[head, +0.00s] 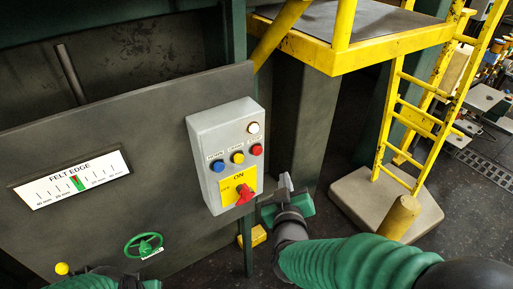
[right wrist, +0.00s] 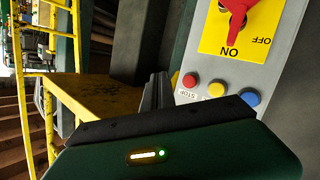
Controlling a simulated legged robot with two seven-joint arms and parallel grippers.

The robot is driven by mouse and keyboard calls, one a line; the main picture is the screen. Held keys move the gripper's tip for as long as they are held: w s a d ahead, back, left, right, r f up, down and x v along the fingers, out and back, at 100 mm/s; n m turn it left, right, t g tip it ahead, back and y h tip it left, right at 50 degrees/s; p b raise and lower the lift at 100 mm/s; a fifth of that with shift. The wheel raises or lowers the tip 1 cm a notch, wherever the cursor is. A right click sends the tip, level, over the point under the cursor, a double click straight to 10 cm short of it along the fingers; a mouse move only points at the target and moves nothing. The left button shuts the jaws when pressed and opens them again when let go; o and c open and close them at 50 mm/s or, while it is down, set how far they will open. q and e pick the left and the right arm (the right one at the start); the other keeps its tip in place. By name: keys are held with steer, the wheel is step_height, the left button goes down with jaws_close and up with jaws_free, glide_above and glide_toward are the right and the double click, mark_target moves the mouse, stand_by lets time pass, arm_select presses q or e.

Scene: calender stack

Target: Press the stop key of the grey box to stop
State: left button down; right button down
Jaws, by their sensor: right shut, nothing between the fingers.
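The grey box (head: 228,125) is mounted on the dark machine panel. It has a blue key (head: 217,166), a yellow key (head: 237,157) and a red key (head: 256,149) in a row. In the right wrist view the red key (right wrist: 189,80) has an upside-down label reading STOP. A red rotary switch (head: 244,194) sits on a yellow ON/OFF plate below the keys. My right gripper (head: 285,184) is shut and empty, just right of the box's lower corner and apart from the keys. Its fingers (right wrist: 157,91) show left of the red key. My left gripper (head: 104,275) is mostly cut off at the bottom edge.
A white lamp (head: 253,128) is on the box above the red key. A yellow platform (head: 345,55) and ladder (head: 425,110) stand to the right. A felt edge gauge (head: 75,180) and a green handwheel (head: 144,245) are on the panel at left.

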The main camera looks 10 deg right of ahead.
mark_target(257, 150)
steer(key=w+a+p, duration=0.3)
steer(key=w+p, duration=0.1)
steer(key=w, duration=0.4)
steer(key=shift+p, duration=0.4)
steer(key=shift+a, duration=0.1)
steer(key=shift+w, duration=0.1)
stand_by(1.7)
steer(key=shift+w+a, duration=0.1)
steer(key=shift+w, duration=0.2)
